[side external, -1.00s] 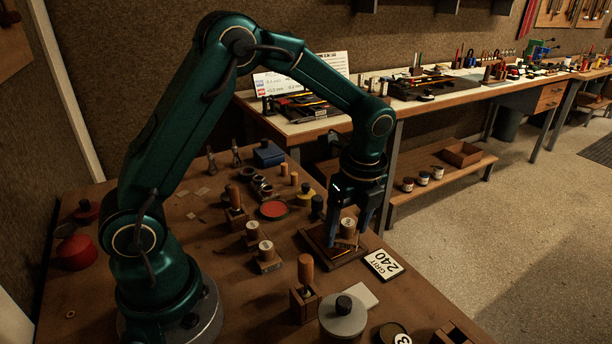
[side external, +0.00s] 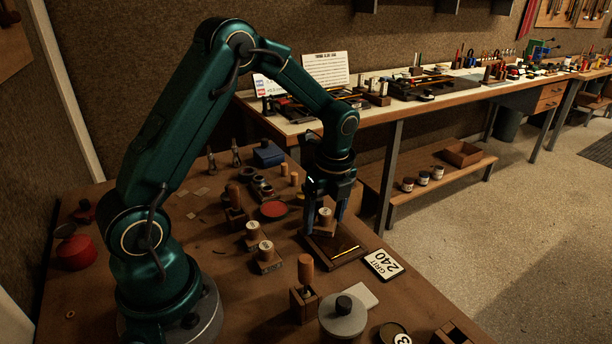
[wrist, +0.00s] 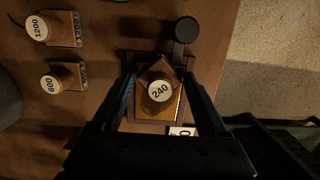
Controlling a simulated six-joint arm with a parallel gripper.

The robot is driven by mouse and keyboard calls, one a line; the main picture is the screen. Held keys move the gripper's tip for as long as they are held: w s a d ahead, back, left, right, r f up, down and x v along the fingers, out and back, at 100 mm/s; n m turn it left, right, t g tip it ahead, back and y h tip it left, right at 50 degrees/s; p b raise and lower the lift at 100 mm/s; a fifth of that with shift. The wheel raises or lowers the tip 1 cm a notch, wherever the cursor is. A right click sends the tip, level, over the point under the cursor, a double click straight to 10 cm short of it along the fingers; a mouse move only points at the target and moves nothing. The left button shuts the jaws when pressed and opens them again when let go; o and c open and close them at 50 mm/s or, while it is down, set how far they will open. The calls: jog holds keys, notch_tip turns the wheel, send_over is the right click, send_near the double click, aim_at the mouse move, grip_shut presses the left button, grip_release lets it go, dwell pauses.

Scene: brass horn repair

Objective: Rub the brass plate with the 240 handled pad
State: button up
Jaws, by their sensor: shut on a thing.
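The 240 handled pad (side external: 325,213) has a round wooden handle with a white top; its label 240 reads clearly in the wrist view (wrist: 160,91). My gripper (side external: 323,222) points down and is shut on the pad, one finger on each side of the handle. The brass plate (side external: 346,251) lies in a dark wooden tray (side external: 322,258). In the wrist view the pad's square base sits turned over the brass plate (wrist: 173,109) and hides part of it. I cannot tell whether the pad touches the plate.
The 600 pad (wrist: 52,84) and the 1200 pad (wrist: 38,27) stand left of the tray in the wrist view. A GRIT 240 card (side external: 383,264) lies right of the tray. A wooden-handled tool (side external: 306,272) and a grey round lidded pot (side external: 343,315) stand nearer the camera.

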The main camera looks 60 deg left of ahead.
aim_at(343, 250)
jog(key=shift+d, duration=3.6)
notch_tip(343, 250, up, 8)
